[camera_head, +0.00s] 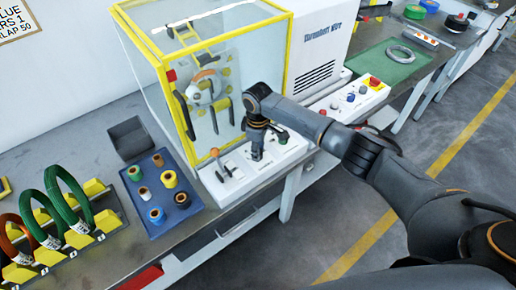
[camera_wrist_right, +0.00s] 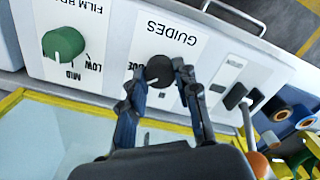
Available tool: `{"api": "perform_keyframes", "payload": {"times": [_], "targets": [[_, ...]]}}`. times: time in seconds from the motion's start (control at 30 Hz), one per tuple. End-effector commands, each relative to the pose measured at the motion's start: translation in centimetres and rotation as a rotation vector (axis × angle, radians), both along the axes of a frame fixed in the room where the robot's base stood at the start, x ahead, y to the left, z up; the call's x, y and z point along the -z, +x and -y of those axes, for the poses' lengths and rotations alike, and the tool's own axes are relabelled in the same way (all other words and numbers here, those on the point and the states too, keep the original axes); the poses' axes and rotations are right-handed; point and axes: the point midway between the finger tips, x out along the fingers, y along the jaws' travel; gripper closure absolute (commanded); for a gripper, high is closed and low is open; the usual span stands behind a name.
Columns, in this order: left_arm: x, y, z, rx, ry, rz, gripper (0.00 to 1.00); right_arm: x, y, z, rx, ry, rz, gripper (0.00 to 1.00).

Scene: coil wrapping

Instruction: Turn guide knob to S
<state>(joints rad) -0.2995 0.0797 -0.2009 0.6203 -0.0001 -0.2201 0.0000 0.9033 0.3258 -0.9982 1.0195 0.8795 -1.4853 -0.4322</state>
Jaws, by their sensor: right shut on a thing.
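The black guide knob (camera_wrist_right: 159,70) sits under an upside-down GUIDES label in the right wrist view. My right gripper (camera_wrist_right: 160,85) is shut on it, with one blue-grey finger on each side. The setting letters by the knob are partly hidden by the fingers, and I cannot read which one it points to. In the head view my right gripper (camera_head: 257,152) reaches down to the white control panel (camera_head: 238,184) in front of the yellow-framed machine. It covers the knob there. My left gripper is not in view.
The clear machine enclosure (camera_head: 215,75) stands behind the panel. A blue tray (camera_head: 160,195) of small rolls and a rack of green and orange coils (camera_head: 65,205) are to the left.

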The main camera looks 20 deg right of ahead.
Motion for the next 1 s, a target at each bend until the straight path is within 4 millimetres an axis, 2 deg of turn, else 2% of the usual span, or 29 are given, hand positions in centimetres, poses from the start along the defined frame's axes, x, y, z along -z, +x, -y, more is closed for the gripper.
{"api": "perform_keyframes", "payload": {"times": [1.0], "targets": [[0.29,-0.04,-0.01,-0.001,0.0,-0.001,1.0,-0.09,0.13,-0.06,-0.965,0.002,0.005,1.0]]}}
